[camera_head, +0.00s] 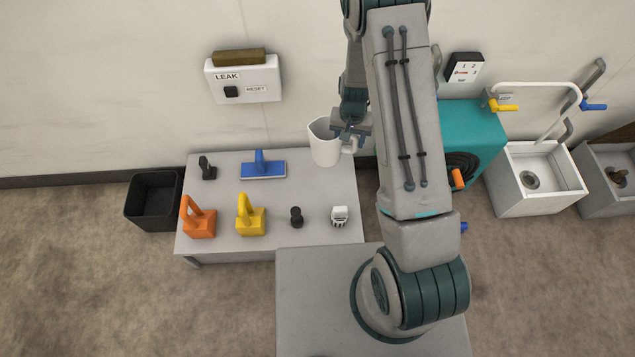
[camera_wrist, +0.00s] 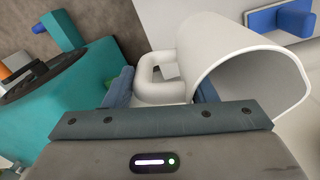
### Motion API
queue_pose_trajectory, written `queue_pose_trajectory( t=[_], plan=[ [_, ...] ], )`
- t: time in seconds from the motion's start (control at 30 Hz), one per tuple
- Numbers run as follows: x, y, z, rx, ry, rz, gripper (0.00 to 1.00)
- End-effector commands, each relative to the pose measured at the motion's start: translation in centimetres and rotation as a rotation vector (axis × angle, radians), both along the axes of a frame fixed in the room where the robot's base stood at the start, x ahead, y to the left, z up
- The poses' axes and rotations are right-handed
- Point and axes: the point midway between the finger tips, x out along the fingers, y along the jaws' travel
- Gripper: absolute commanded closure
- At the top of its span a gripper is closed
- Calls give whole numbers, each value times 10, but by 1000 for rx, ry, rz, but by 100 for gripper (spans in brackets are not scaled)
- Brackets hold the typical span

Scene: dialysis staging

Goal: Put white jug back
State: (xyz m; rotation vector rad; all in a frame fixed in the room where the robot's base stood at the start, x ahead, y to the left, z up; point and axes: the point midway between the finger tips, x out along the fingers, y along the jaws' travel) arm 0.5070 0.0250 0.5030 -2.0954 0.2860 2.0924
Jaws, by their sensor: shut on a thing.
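The white jug (camera_head: 325,145) is at the back right corner of the grey table, upright in the head view. Whether its base touches the table top cannot be told. My gripper (camera_head: 352,135) is at the jug's right side, shut on its handle. In the wrist view the jug (camera_wrist: 235,55) fills the upper right, with its open mouth toward the camera. Its handle (camera_wrist: 160,75) lies between my blue-grey fingers, and my gripper (camera_wrist: 163,90) partly hides it.
The grey table (camera_head: 270,190) also holds a blue squeegee-like tool (camera_head: 263,167), an orange block (camera_head: 198,220), a yellow block (camera_head: 250,218) and small black and white items. A black bin (camera_head: 152,200) stands left. A teal machine (camera_head: 480,130) and white sink (camera_head: 540,180) stand right.

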Motion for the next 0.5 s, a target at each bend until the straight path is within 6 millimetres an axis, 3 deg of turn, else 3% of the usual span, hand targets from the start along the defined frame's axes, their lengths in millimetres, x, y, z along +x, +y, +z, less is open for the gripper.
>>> queue_pose_trajectory(
  t=[0.03, 0.2, 0.5],
  plan=[
    [4, 3, -21, 0, -2, -14, 95],
    [14, 12, -46, 4, -5, -66, 95],
    [24, 24, -72, 11, -5, -137, 95]
  ],
)
